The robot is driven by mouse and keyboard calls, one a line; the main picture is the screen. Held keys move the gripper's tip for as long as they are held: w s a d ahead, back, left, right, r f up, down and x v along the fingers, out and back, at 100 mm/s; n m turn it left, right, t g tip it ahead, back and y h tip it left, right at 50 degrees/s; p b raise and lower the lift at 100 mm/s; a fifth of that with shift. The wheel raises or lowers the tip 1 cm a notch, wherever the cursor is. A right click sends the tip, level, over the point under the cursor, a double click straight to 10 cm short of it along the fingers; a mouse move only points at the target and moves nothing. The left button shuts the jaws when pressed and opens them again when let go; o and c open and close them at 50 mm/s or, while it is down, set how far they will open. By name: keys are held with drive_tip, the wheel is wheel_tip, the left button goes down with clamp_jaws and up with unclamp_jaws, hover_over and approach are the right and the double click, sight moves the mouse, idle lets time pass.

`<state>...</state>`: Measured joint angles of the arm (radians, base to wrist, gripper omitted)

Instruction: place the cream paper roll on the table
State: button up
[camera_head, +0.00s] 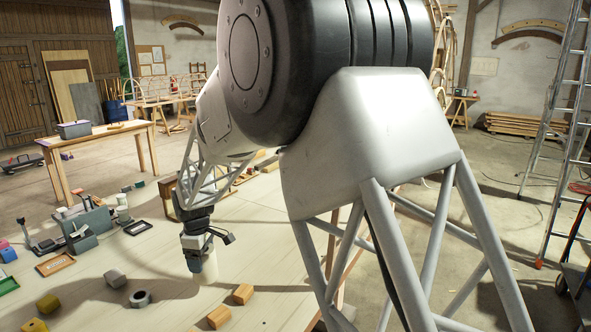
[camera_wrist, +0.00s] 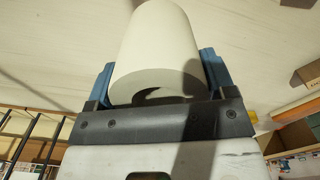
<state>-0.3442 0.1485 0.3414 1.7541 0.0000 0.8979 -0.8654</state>
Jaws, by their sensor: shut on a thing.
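The cream paper roll (camera_wrist: 158,45) is between the blue fingers of my gripper (camera_wrist: 157,80) in the wrist view. The gripper is shut on it, and the roll's hollow near end faces the palm. In the head view the roll (camera_head: 209,268) hangs below my gripper (camera_head: 196,258), roughly upright and partly hidden by it. Its lower end is at or close above the pale table (camera_head: 262,285); I cannot tell whether they touch.
Tan wooden blocks (camera_head: 243,294) and a dark ring (camera_head: 140,298) lie nearby on the table. A grey block (camera_head: 114,278) and a framed tray (camera_head: 55,264) lie further left. Bare tabletop surrounds the roll. My arm hides part of the table's right side.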

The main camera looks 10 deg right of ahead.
drive_tip(key=w+d, duration=0.3)
drive_tip(key=d, duration=0.6)
drive_tip(key=w+d+m, duration=0.1)
drive_tip(key=w+d, duration=0.2)
drive_tip(key=d, duration=0.6)
drive_tip(key=w+d+m, duration=0.1)
drive_tip(key=w+d, duration=0.2)
drive_tip(key=d, duration=0.6)
drive_tip(key=shift+w+d+r, duration=0.15)
drive_tip(key=shift+w+d, duration=0.05)
drive_tip(key=shift+w, duration=0.05)
drive_tip(key=w+f, duration=0.1)
drive_tip(key=w, duration=1.5)
drive_tip(key=shift+d+f, duration=0.15)
drive_tip(key=shift+f, duration=0.1)
drive_tip(key=shift+f, duration=0.1)
drive_tip(key=shift+f, duration=1.65)
drive_tip(key=shift+f, duration=0.15)
